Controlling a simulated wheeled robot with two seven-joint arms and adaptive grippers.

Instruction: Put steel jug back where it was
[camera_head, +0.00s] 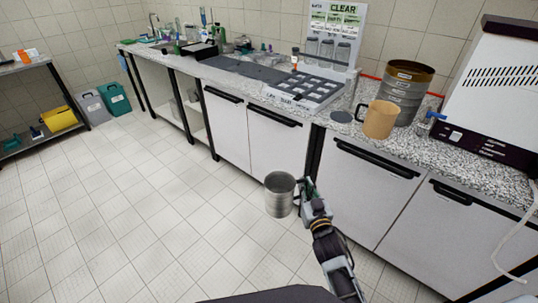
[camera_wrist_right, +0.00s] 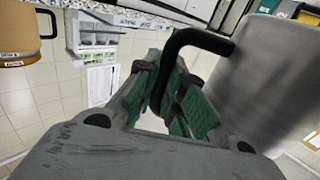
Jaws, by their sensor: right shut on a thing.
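The steel jug (camera_head: 280,195) is a grey metal cylinder, upright and open at the top. It hangs in the air in front of the counter's cabinet doors. My right gripper (camera_head: 306,190) is at the jug's right side, shut on its black handle. In the right wrist view, the jug (camera_wrist_right: 270,75) fills the right part, and the green-padded fingers of the gripper (camera_wrist_right: 172,100) are around the handle (camera_wrist_right: 185,42). My left gripper is not in view.
The speckled counter (camera_head: 440,150) holds a tan jug (camera_head: 380,120), a flat grey disc (camera_head: 341,117) and a sieve stack (camera_head: 403,95). A sectioned grey tray (camera_head: 305,92) lies left of them. A white machine (camera_head: 495,85) stands at the right.

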